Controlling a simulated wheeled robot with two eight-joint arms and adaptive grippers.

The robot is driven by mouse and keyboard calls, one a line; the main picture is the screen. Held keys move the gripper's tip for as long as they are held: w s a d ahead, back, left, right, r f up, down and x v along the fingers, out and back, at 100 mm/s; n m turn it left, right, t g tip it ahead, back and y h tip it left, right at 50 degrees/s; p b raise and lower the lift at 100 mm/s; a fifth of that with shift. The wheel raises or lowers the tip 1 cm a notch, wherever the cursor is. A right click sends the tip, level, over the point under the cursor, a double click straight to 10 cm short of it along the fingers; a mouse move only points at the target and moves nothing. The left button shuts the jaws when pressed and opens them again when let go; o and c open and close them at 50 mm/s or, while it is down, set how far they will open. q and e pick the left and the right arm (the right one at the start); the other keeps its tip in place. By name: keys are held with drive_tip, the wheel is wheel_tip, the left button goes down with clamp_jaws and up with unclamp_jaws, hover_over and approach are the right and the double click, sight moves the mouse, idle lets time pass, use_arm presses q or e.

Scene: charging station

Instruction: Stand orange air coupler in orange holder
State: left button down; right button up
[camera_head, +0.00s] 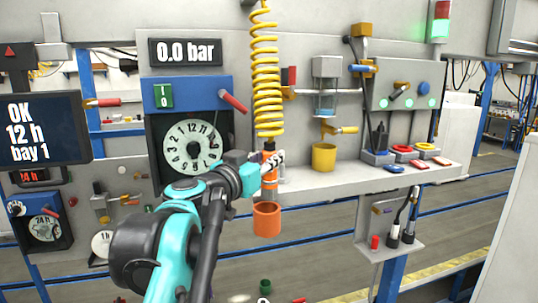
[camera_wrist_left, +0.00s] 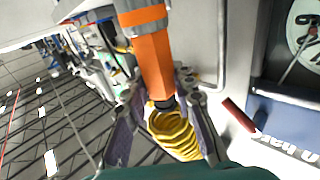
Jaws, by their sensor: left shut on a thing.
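The orange air coupler (camera_head: 269,183) hangs upright at the lower end of a yellow coiled hose (camera_head: 266,80). My left gripper (camera_head: 273,160) is shut around the coupler's upper part. In the left wrist view the orange body (camera_wrist_left: 153,62) with a grey band lies between the two fingers (camera_wrist_left: 160,103), with the yellow coil beyond. The orange holder (camera_head: 267,221), an open cup, is directly below the coupler in the head view. The coupler's lower end appears at the cup's rim; I cannot tell whether it is inside.
A grey shelf (camera_head: 350,180) to the right carries a yellow cup (camera_head: 324,157) and coloured rings and pads. A blue panel with a dial (camera_head: 192,147) is behind my left arm. A lower bracket (camera_head: 390,246) holds black-handled tools.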

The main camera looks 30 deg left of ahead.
sight(263, 190)
use_arm(q)
drive_tip(key=shift+s+a+f+b, duration=0.15)
drive_tip(key=shift+f+b, duration=0.95)
drive_tip(key=shift+f, duration=0.85)
drive_tip(key=shift+w+a+f+b, duration=0.15)
drive_tip(key=shift+f+b, duration=0.95)
drive_tip(key=shift+f, duration=0.8)
drive_tip(key=shift+s, duration=0.1)
drive_tip(key=c, duration=1.2)
unclamp_jaws()
drive_tip(key=s, duration=0.7)
drive_tip(key=shift+s+d+f, duration=0.1)
drive_tip(key=shift+s+d, duration=0.15)
drive_tip(key=shift+d, duration=0.05)
